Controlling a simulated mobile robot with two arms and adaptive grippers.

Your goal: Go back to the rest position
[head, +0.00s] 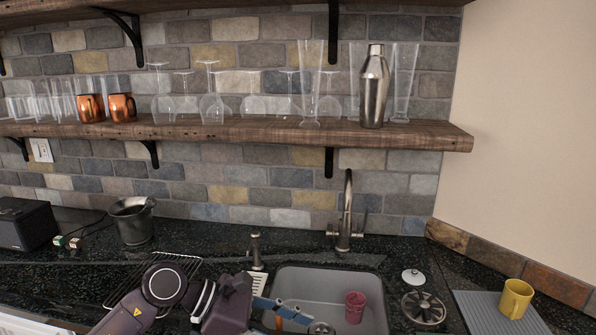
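My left arm comes in from the bottom left, low over the dark counter. Its gripper (290,311), with blue-grey fingers, reaches over the left part of the grey sink (330,284). The fingers overlap in this view, so I cannot tell whether they are open or shut. A small orange patch shows beside them, and I cannot tell what it is. A pink-red cup (355,307) stands in the sink, to the right of the gripper and apart from it. My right gripper is not in view.
A faucet (346,225) rises behind the sink. A yellow mug (516,298) sits on a grey mat (481,311) at right. A wire rack (120,284) lies by my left arm. A metal bucket (133,222) stands behind it. A wooden shelf (240,131) holds glasses, copper mugs and a shaker (374,88).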

